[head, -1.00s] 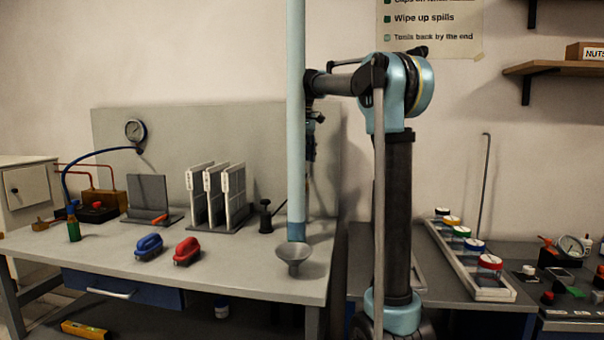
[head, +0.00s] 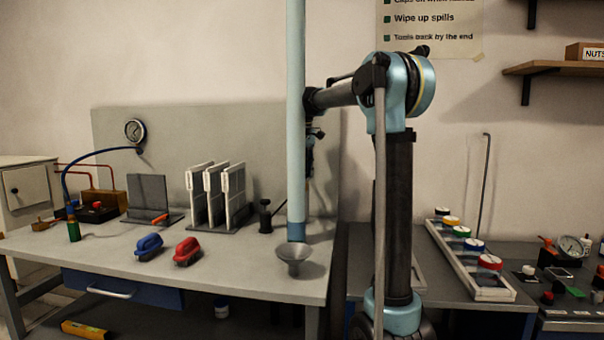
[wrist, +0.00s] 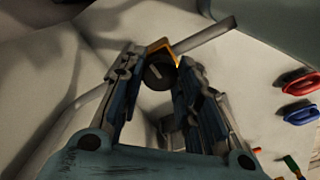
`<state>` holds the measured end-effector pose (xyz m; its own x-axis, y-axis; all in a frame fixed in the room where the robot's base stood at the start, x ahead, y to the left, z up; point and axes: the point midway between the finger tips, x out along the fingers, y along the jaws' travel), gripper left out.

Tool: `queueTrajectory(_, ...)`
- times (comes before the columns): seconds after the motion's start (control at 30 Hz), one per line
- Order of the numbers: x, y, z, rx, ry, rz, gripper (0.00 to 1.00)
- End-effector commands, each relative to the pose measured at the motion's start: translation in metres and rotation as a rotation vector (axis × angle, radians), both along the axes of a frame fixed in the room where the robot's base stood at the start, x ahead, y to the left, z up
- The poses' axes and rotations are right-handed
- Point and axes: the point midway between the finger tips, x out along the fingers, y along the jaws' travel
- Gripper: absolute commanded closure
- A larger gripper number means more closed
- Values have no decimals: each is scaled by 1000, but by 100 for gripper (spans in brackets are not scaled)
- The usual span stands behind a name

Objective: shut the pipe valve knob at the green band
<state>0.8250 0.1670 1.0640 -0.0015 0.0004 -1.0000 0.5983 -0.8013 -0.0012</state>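A pale blue vertical pipe (head: 296,130) runs down to a blue lower end above a funnel (head: 293,258). My arm reaches left to just behind the pipe, which hides most of my gripper (head: 311,155) in the head view. In the wrist view my gripper (wrist: 158,60) is open, its fingers on either side of a dark round knob (wrist: 160,73). An orange-yellow fitting and a grey rod adjoin the knob. I cannot tell whether the fingers touch it. I cannot make out a green band by the knob.
A red brush (head: 187,251) and a blue brush (head: 149,246) lie on the left bench. Upright white panels (head: 225,195) stand in a rack left of the pipe. A gauge (head: 135,131) is on the grey backboard.

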Motion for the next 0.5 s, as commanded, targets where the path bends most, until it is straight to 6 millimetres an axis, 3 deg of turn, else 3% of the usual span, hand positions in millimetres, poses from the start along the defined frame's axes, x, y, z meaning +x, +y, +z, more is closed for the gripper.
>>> queueTrajectory(0.5, 1, 1, 0, -1, -2, -65, 94)
